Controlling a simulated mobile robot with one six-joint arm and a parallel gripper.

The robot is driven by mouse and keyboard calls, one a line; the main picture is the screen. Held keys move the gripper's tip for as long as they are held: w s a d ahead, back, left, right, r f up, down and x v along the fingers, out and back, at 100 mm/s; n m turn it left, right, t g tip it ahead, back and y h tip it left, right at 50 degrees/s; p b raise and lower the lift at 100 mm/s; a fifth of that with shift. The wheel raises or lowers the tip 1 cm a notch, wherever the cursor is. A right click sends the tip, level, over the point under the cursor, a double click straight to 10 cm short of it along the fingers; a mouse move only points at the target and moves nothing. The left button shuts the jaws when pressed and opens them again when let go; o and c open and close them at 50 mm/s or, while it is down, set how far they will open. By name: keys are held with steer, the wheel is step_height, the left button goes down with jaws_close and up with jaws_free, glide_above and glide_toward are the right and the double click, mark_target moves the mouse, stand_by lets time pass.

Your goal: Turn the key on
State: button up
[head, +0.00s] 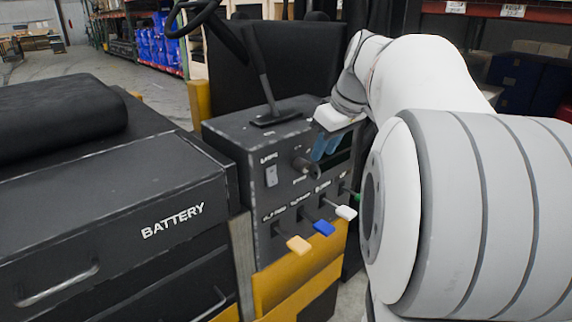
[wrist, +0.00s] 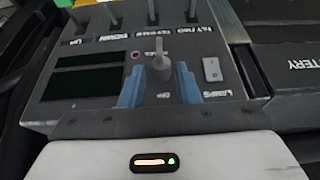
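The key (wrist: 160,68) stands out from the dark control panel (wrist: 95,100), between the labels of its switch. In the head view the key (head: 304,166) shows as a dark knob right of the lights switch. My gripper (head: 326,147) is at the panel from the upper right, its blue fingers pointing down at the key. In the wrist view my gripper (wrist: 159,80) has one blue finger on each side of the key, with a visible gap on both sides. It is open and does not appear to touch the key.
A white lights rocker switch (wrist: 211,69) sits beside the key. Levers with yellow (head: 298,244), blue (head: 323,228) and white (head: 346,212) tips project below it. A tall lever (head: 262,75) stands on top of the panel. A black battery box (head: 110,200) is at left.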

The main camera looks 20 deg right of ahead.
mark_target(317, 165)
steer(key=x, duration=0.6)
steer(key=shift+f+b, duration=0.15)
steer(key=shift+b, duration=0.15)
steer(key=shift+c, duration=0.2)
